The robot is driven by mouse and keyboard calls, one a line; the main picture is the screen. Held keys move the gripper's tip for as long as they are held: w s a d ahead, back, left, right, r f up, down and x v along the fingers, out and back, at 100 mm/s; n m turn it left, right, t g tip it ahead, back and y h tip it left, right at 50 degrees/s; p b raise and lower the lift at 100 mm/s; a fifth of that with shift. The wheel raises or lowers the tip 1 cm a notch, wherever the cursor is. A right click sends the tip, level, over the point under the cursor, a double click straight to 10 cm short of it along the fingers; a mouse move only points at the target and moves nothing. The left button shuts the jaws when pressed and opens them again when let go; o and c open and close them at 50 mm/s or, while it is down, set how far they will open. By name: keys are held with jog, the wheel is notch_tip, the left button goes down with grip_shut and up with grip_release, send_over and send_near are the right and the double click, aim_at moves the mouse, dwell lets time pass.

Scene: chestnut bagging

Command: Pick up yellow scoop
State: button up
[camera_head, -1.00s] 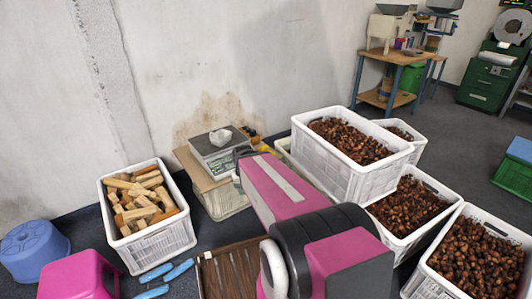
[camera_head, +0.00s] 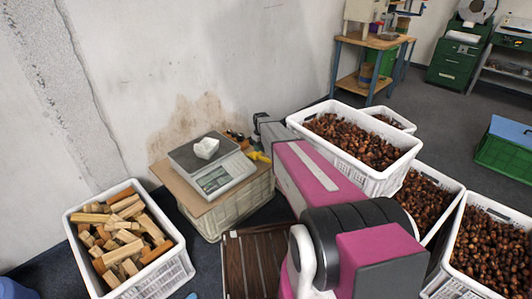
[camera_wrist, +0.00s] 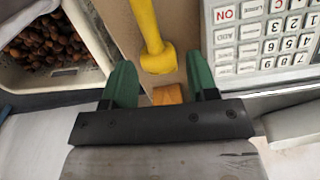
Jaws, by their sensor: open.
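The yellow scoop (camera_wrist: 152,40) shows in the wrist view as a yellow handle on brown cardboard, its end lying between my green fingers. In the head view a bit of yellow (camera_head: 259,157) shows at the right edge of the scale; my arm hides part of that area. My gripper (camera_wrist: 161,70) is open, one finger on each side of the handle, with a gap visible on both sides. The scoop's bowl is out of the wrist view. An orange-brown piece (camera_wrist: 167,95) shows near the palm, below the handle's end.
A scale (camera_head: 203,188) with a white item on its pan stands left of my arm; its keypad (camera_wrist: 270,35) is close to my right finger. A white crate of chestnuts (camera_head: 375,178) is on the right. A crate of wood blocks (camera_head: 180,270) stands at the left.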

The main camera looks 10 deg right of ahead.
aim_at(263, 160)
jog(key=shift+w+d+f, duration=0.2)
jog(key=shift+w+d, duration=0.05)
jog(key=shift+w, duration=0.25)
jog(key=shift+w+d+f, duration=0.2)
jog(key=shift+w+d, duration=0.05)
jog(key=shift+w, duration=0.25)
notch_tip(263, 160, down, 4)
jog(key=shift+d+f, duration=0.1)
jog(key=shift+f, duration=0.05)
jog(key=shift+s+f, duration=0.2)
jog(key=shift+f, duration=2.85)
grip_shut()
